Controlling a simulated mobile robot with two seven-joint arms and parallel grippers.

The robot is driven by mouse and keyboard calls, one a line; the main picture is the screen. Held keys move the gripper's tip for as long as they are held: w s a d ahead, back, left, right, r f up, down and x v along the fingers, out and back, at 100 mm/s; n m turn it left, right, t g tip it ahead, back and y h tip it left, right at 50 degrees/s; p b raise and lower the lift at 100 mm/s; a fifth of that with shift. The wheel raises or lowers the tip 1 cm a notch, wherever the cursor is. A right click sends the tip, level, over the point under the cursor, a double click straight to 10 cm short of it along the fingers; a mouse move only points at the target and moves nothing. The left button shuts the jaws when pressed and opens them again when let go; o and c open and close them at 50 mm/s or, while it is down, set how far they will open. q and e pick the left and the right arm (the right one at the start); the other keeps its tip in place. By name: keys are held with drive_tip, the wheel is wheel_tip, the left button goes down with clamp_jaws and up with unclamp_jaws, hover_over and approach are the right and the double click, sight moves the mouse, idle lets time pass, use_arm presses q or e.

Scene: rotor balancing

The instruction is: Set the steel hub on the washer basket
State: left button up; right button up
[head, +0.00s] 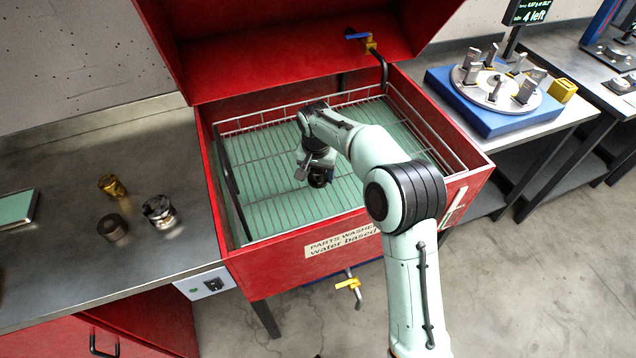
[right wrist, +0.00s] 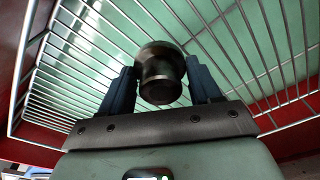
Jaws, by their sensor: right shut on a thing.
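The steel hub (right wrist: 161,75) is a dark, stepped round metal piece. In the right wrist view it sits between the two blue-grey fingers of my right gripper (right wrist: 162,90), which is shut on it. In the head view the hub (head: 319,178) shows as a dark piece below my right gripper (head: 312,172), over the washer basket. The washer basket (head: 262,125) is a wire grid with a raised wire rim inside the red parts washer. I cannot tell whether the hub touches the wires. My left gripper is not in view.
The red washer (head: 290,262) has its lid (head: 280,40) raised. On the left bench (head: 60,240) stand a brass part (head: 112,186), a dark ring (head: 112,228) and a shiny metal part (head: 160,211). A tap (head: 370,44) is at the back. A blue rotor stand (head: 500,118) is at right.

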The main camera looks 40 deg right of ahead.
sight(318, 183)
wheel_tip(318, 183, down, 4)
drive_tip(key=shift+f, duration=0.2)
drive_tip(key=shift+f+b, duration=0.15)
drive_tip(key=shift+b, duration=0.15)
drive_tip(key=o, duration=1.3)
drive_tip(key=r, duration=0.4)
drive_tip(key=r+p, duration=0.1)
drive_tip(key=r, duration=0.3)
drive_tip(key=s+a+r, duration=0.1)
drive_tip(key=r, duration=0.3)
drive_tip(key=shift+a+r, duration=0.1)
drive_tip(key=shift+r, duration=0.05)
